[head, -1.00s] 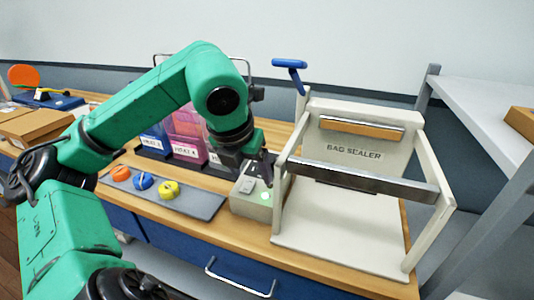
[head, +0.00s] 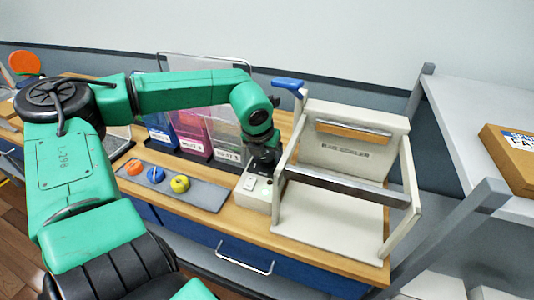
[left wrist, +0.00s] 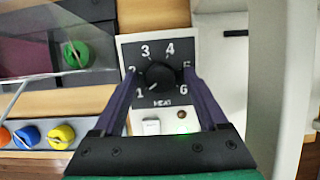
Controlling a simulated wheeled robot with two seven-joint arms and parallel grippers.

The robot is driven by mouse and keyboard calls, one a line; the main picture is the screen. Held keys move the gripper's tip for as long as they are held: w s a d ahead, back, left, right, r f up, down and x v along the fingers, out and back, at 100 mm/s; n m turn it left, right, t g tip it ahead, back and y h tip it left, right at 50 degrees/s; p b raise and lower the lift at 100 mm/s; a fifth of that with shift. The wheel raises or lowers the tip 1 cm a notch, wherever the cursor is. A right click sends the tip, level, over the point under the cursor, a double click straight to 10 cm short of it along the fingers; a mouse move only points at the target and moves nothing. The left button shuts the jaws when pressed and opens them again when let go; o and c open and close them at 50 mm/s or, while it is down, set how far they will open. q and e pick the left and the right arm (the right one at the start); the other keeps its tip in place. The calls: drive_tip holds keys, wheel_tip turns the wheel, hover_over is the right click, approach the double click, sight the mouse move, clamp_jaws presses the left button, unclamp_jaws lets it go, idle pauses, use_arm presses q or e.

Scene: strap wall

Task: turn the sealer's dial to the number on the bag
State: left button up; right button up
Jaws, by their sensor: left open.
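The bag sealer (head: 345,152) is a cream frame with a metal bar. Its control box (head: 252,192) stands at its left side. My left gripper (head: 263,160) is over that box, pointing down, open and empty. In the left wrist view its fingers (left wrist: 160,80) stand on either side of the black dial (left wrist: 158,74), with gaps visible; contact cannot be told. The plate reads HEAT with numbers 1 to 6. The dial's pointer seems toward 1. Bags stand behind in a rack: blue (head: 160,133), pink (head: 190,132) and clear (head: 228,138). Their label numbers are too small to read surely. My right gripper is out of view.
A grey mat (head: 200,194) with orange, blue and yellow round things lies left of the control box. A grey shelf (head: 480,120) with a cardboard box (head: 512,150) rises at the right. The sealer's upright is close beside the gripper. A white button (left wrist: 151,127) sits below the dial.

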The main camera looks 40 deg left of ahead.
use_arm(q)
drive_tip(key=shift+c, duration=0.3)
drive_tip(key=shift+s, duration=0.1)
clamp_jaws()
